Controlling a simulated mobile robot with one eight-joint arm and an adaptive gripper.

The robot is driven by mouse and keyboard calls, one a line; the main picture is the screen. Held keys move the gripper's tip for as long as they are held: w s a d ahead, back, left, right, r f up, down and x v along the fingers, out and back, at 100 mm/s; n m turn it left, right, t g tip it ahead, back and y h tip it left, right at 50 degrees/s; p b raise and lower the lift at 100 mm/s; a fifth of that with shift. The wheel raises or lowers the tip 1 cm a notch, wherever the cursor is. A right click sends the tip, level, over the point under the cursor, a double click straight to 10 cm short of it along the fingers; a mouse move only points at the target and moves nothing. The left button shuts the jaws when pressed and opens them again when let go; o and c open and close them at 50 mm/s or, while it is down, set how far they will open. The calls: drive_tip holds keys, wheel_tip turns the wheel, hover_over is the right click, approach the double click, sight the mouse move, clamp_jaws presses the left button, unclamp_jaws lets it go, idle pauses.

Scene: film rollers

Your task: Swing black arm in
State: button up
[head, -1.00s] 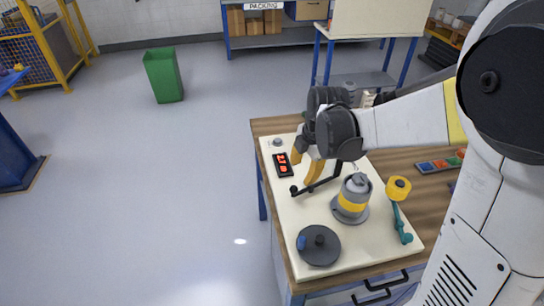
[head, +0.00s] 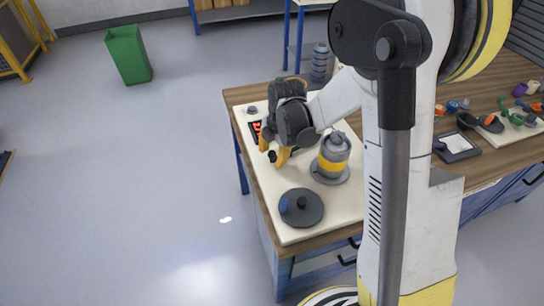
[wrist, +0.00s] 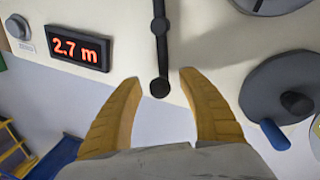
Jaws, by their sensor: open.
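The black arm (wrist: 158,45) is a thin jointed bar with round knobs, lying over the cream panel (wrist: 215,20). In the wrist view it runs from the top edge down to a round end knob (wrist: 160,89). My gripper (wrist: 160,78) is open, with one yellow finger on each side of that end knob and gaps on both sides. In the head view my gripper (head: 271,152) is at the panel's left edge, with a dark knob between its fingers. The rest of the black arm is mostly hidden there by my gripper and wrist.
A grey post with a yellow band (head: 333,158) stands right of my gripper. A dark disc with a blue knob (head: 301,208) is nearer the front. A red display reading 2.7 m (wrist: 77,48) and a grey button (wrist: 17,27) lie left. Open floor is left of the table.

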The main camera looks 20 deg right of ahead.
clamp_jaws()
drive_tip(key=shift+w, duration=0.1)
drive_tip(key=w+m, duration=0.1)
drive_tip(key=m, duration=0.1)
drive_tip(key=w+m, duration=0.1)
drive_tip(key=m, duration=0.1)
drive_tip(key=shift+w+a+h, duration=0.15)
drive_tip(key=shift+h, duration=0.15)
drive_tip(key=shift+w+d+m+h, duration=0.15)
drive_tip(key=shift+w+m, duration=0.3)
drive_tip(key=shift+m, duration=0.35)
drive_tip(key=shift+w+d+m+h, duration=0.15)
drive_tip(key=shift+w+m, duration=0.3)
drive_tip(key=shift+m, duration=0.35)
drive_tip(key=shift+a, duration=0.1)
unclamp_jaws()
